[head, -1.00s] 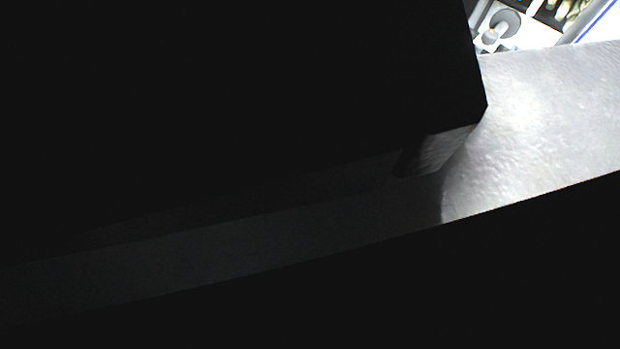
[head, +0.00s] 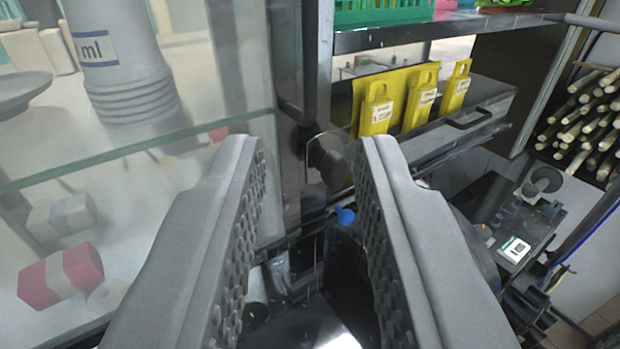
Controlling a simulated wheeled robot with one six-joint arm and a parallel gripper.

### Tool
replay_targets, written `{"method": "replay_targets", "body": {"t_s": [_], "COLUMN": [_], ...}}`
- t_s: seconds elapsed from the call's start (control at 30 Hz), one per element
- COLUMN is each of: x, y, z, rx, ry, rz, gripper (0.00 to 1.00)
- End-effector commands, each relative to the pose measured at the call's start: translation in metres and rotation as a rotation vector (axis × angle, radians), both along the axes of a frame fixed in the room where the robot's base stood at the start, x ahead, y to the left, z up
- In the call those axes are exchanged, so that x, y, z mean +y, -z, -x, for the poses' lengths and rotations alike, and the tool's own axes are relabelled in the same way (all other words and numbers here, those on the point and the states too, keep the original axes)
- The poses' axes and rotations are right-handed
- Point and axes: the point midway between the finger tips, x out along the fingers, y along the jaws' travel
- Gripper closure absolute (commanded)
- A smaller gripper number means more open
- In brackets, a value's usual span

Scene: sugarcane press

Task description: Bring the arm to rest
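My gripper (head: 308,160) fills the lower middle of the head view. Its two grey fingers, with textured inner pads, stand wide apart. Nothing is held between them. Through the gap I see a dark round knob (head: 328,160), a small blue piece (head: 345,215) and a shiny dark surface (head: 305,328) below. The rest of my arm is not seen.
A glass-fronted case (head: 120,155) with cups and rolls inside stands close at left. A metal shelf (head: 430,32) and yellow packets (head: 378,108) are ahead. Cut cane (head: 580,125) is stacked at right, above a dark machine (head: 510,225).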

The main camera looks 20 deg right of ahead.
Motion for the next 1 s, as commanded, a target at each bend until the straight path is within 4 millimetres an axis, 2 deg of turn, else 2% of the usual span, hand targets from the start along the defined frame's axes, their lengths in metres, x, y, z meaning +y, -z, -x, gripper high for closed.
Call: {"method": "replay_targets", "body": {"t_s": [0.17, 0.33, 0.67, 1.0], "x": [0.003, 0.029, 0.111, 0.181], "y": [0.0, 0.002, 0.026, 0.074], "z": [0.003, 0.025, 0.108, 0.201], "rx": [0.0, 0.003, 0.012, 0.022], "ry": [-0.003, -0.026, -0.106, -0.187], "rz": [0.0, -0.001, -0.002, -0.004], "gripper": [0.75, 0.75, 0.75, 0.75]}}
